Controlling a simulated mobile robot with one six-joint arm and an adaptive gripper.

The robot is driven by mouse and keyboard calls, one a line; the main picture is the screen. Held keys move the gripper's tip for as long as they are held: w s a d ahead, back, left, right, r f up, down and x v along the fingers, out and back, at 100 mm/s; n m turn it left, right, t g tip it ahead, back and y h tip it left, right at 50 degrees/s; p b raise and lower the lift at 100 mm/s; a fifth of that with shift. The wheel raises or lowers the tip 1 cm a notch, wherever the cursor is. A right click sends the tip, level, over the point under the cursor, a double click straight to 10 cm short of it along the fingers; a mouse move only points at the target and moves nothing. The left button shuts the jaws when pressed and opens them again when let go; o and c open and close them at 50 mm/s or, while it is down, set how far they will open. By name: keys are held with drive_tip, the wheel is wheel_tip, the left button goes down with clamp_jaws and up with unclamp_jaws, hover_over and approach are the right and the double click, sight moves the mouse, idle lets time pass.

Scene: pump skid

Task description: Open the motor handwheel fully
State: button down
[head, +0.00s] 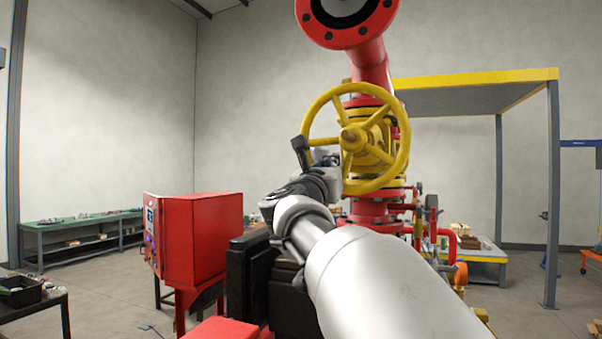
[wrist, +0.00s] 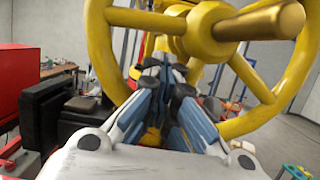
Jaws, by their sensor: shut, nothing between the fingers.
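The yellow spoked handwheel (head: 352,138) stands upright on the red pipework in the middle of the head view. A brass-coloured stem sticks out of its hub. In the wrist view the wheel (wrist: 205,30) fills the upper part, with its rim passing behind the fingers. My gripper (head: 326,160) is at the wheel's lower left in the head view. In the wrist view my gripper (wrist: 165,75) has its fingers together and empty, and the tips overlap the opening below the hub. I cannot tell whether they touch the rim or a spoke.
A red control cabinet (head: 190,238) stands at the left of my arm. A red flanged pipe (head: 370,65) rises above and behind the wheel. A grey and yellow frame (head: 480,78) stands at the right. A green-topped bench (head: 85,220) is by the left wall, with open floor before it.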

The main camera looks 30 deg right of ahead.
sight(359, 187)
drive_tip(key=s+d+f+b, duration=0.2)
drive_tip(key=b, duration=0.1)
drive_tip(key=shift+s+d, duration=0.2)
drive_tip(key=shift+s, duration=0.1)
drive_tip(key=shift+s+d+r, duration=0.2)
drive_tip(key=shift+s+d, duration=0.2)
drive_tip(key=shift+s, duration=0.15)
drive_tip(key=shift+s+d+r, duration=0.15)
drive_tip(key=shift+s+d, duration=0.25)
drive_tip(key=shift+s, duration=0.1)
drive_tip(key=shift+a+f+b, duration=0.25)
drive_tip(key=shift+f+b, duration=0.5)
drive_tip(key=shift+b, duration=0.15)
drive_tip(key=r+b+v, duration=0.1)
drive_tip(key=b+v, duration=0.2)
drive_tip(key=v, duration=0.5)
drive_tip(key=shift+s, duration=0.2)
drive_tip(key=shift+a+r, duration=0.15)
